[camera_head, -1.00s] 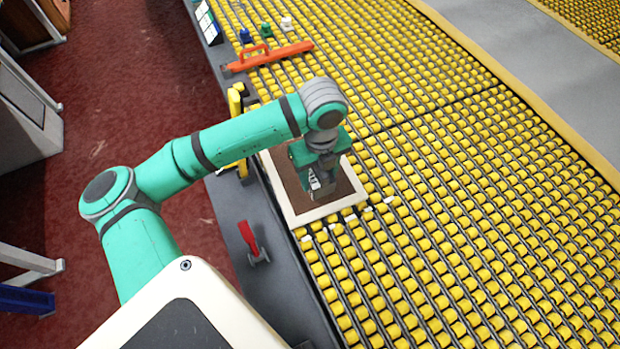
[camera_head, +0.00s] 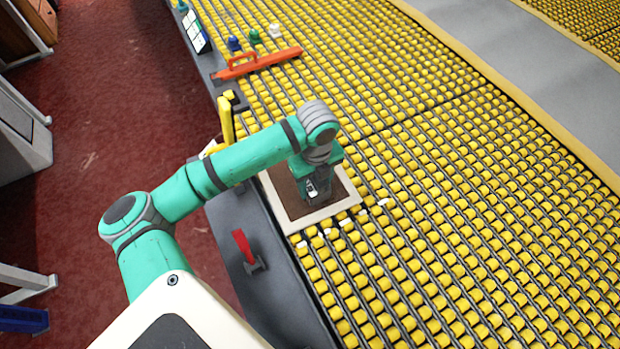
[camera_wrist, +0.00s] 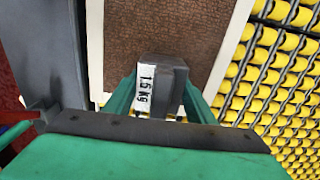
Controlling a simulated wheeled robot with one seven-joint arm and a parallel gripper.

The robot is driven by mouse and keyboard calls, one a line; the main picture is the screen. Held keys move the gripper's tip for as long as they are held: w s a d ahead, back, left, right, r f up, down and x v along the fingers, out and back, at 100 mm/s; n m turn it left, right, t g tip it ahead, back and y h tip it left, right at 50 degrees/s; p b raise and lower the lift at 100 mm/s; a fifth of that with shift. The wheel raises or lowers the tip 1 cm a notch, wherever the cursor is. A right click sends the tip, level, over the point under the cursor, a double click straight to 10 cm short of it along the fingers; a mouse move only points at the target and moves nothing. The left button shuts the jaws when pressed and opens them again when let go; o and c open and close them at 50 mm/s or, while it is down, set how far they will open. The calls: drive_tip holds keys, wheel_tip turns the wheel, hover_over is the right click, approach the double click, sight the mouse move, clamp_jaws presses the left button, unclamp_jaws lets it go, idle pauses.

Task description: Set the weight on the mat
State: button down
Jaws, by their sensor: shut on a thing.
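The mat (camera_head: 338,191) is a brown rectangle with a cream border, lying on the yellow roller bed. It also shows in the wrist view (camera_wrist: 190,30). The weight (camera_wrist: 172,80) is a dark grey block with a white label reading 1.5 kg. My gripper (camera_wrist: 160,100) is shut on it, one green finger on each side. In the head view my gripper (camera_head: 316,190) points down over the mat, and the weight is mostly hidden by it. I cannot tell whether the weight touches the mat.
A red-handled tool (camera_head: 245,248) sits on the grey side ledge. Small white pieces lie beside the mat's near edge.

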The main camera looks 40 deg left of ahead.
drive_tip(key=shift+d, duration=0.15)
drive_tip(key=c, duration=0.8)
unclamp_jaws()
drive_tip(key=shift+s+a+f, duration=0.1)
drive_tip(key=shift+a, duration=0.15)
wheel_tip(320, 180, up, 11)
drive_tip(key=shift+a+r, duration=0.1)
drive_tip(key=shift+r, duration=0.1)
drive_tip(key=shift+d+r, duration=0.4)
drive_tip(key=shift+a, duration=0.15)
drive_tip(key=shift+a, duration=0.15)
